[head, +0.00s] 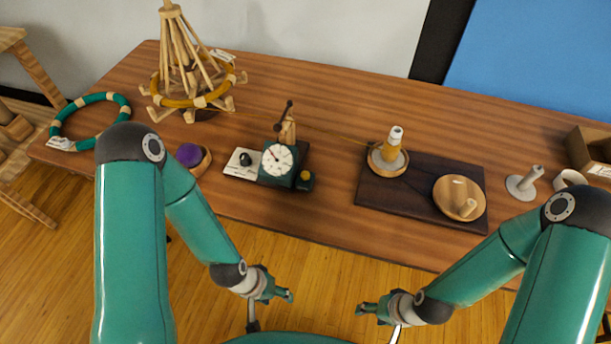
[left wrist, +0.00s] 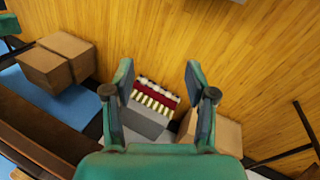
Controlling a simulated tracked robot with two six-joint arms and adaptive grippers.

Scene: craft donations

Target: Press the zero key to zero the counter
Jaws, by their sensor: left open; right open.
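The counter (head: 279,160) is a dark green box with a round white dial and a thin red pointer, upright near the middle of the wooden table. A small green block with a yellow button (head: 305,177) stands at its right front. A black knob (head: 245,159) sits on a white card at its left. I cannot tell which of these is the zero key. My left gripper (head: 287,294) is open and empty, in front of and below the table's front edge, apart from the counter. Its two fingers (left wrist: 159,80) show spread in the left wrist view. My right gripper (head: 365,309) is open and empty, further right.
A wooden winding frame (head: 182,55) with a yellow ring, a green hoop (head: 66,122) and a bowl with a purple ball (head: 189,155) are at the left. A dark board (head: 400,191) carries a spool stand and a wooden disc. Cardboard boxes (left wrist: 68,48) lie on the floor.

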